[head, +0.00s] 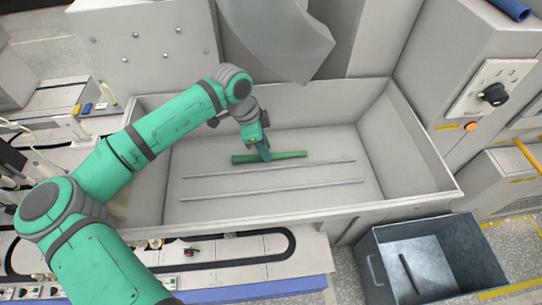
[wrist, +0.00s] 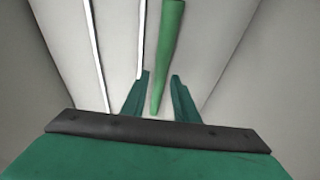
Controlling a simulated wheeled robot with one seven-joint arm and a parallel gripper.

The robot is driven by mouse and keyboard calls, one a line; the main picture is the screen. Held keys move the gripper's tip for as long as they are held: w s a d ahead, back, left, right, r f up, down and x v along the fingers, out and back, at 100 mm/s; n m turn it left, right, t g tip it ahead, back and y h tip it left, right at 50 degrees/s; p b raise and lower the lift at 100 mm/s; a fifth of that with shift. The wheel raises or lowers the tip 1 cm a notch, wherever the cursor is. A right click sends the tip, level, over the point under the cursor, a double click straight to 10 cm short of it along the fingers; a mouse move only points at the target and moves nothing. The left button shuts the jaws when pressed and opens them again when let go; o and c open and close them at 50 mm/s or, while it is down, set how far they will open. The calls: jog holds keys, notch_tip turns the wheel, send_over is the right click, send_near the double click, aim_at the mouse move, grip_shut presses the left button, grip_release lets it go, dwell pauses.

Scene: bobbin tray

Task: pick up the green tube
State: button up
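The green tube (head: 285,155) lies on the floor of the light grey tray (head: 215,200), behind two thin raised rails. It also shows in the wrist view (wrist: 168,50), running away from me with its near end between my fingers. My gripper (head: 264,154) points down into the tray at the tube's middle and hides part of it. In the wrist view my gripper (wrist: 160,95) is open, with one finger on each side of the tube. A gap shows between the tube and each finger. I cannot tell how far down the fingers reach.
The tray's walls rise around the tube. A grey chute (head: 285,40) hangs over its back edge. A dark grey bin (head: 430,260) with a dark rod in it stands at the lower right. A conveyor track (head: 230,247) runs along the tray's front. A control knob (head: 494,94) is at the right.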

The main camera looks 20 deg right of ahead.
jog(key=shift+x, duration=1.15)
grip_shut()
